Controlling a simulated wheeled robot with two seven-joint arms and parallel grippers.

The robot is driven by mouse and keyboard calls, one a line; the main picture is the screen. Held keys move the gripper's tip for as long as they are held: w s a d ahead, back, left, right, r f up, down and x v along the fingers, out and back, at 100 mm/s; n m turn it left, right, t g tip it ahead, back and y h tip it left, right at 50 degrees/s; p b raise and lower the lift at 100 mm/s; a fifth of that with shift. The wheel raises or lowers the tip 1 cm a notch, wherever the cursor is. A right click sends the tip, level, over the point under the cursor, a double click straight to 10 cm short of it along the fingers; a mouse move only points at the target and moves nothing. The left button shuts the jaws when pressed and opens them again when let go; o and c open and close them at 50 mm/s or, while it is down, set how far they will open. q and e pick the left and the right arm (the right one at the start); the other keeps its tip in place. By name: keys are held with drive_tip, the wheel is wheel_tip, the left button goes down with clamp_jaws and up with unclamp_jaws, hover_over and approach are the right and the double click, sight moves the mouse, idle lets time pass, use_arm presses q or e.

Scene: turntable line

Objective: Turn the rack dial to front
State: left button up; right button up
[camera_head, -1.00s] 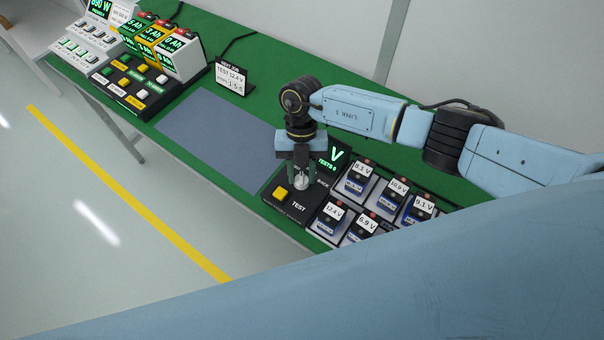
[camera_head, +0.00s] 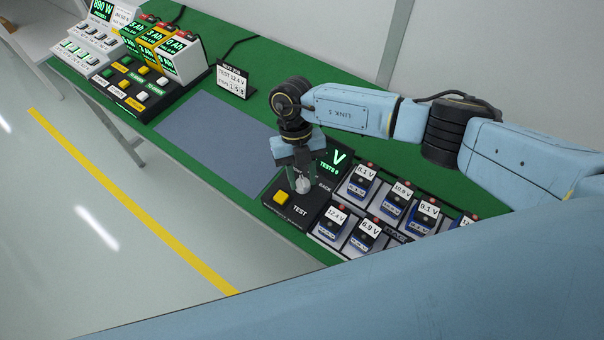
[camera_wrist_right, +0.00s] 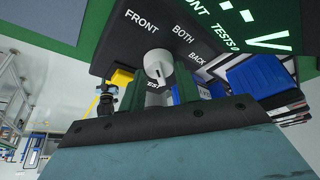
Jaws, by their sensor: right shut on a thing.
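The rack dial (camera_wrist_right: 158,64) is a small pale round knob on the black tester box. It also shows in the head view (camera_head: 302,187). The words FRONT, BOTH and BACK are printed around it, FRONT at upper left and BACK at right in the wrist view. A short dark mark shows on the knob, but I cannot tell which word it is set to. My right gripper (camera_head: 303,182) points down over the box, shut on the dial, with one green finger at each side. My left gripper is not in view.
A yellow TEST button (camera_head: 281,197) is beside the dial. The display (camera_head: 335,160) shows green text, including TESTS 0. Several labelled batteries (camera_head: 360,180) fill the rack at right. A grey mat (camera_head: 215,140) is bare. A sign (camera_head: 235,80) stands behind it.

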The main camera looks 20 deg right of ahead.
drive_tip(key=o, duration=1)
drive_tip(key=shift+c, duration=0.2)
drive_tip(key=b+v, duration=0.1)
drive_tip(key=v, duration=1.2)
drive_tip(key=shift+r, duration=0.15)
drive_tip(key=shift+w, duration=0.1)
